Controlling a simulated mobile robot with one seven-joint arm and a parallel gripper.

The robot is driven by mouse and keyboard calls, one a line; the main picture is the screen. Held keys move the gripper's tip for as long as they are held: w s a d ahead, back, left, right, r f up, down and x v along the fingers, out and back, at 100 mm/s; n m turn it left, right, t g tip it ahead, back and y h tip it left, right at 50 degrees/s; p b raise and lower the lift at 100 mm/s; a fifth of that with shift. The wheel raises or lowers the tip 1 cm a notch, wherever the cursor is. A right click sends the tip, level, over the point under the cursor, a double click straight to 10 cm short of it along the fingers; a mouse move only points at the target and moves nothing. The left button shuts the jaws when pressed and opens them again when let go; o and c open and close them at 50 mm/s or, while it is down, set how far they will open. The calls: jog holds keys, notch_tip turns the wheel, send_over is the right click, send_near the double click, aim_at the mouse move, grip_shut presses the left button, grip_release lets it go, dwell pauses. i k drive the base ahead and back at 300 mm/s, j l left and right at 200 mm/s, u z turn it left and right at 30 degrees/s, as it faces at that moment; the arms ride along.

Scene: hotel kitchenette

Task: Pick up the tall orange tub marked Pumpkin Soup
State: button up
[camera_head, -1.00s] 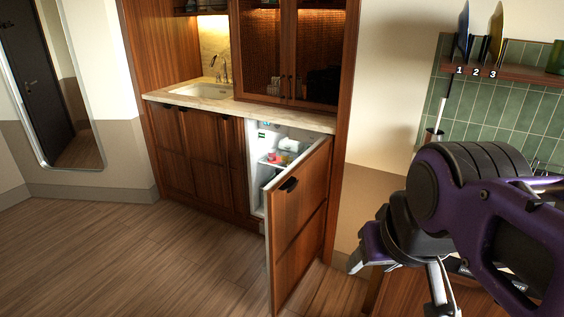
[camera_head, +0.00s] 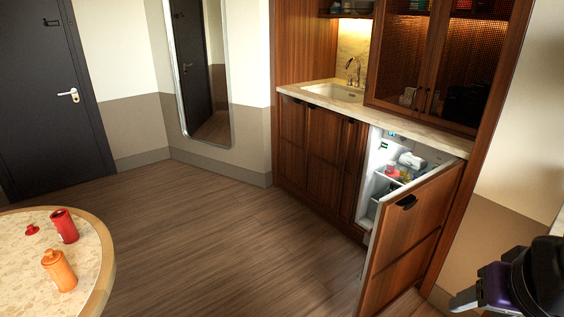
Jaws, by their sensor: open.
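An orange tub (camera_head: 59,271) with a small knob-like top stands on the round table at the lower left. Its label is too small to read at this size. My gripper (camera_head: 470,300) shows only in part at the lower right edge, with a pale finger and a purple and black body. It is open and holds nothing that I can see. It is far from the orange tub, across the whole width of the picture.
A red canister (camera_head: 65,226) and a small red lid-like piece (camera_head: 32,230) are on the round table (camera_head: 103,262) near the tub. A fridge door (camera_head: 405,240) stands open between the table and my gripper. The wooden floor (camera_head: 215,240) between is clear.

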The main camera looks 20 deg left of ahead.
aim_at(65, 280)
jog(key=u, duration=2.45)
jog(key=i+j+u, duration=0.1)
jog(key=i, duration=0.05)
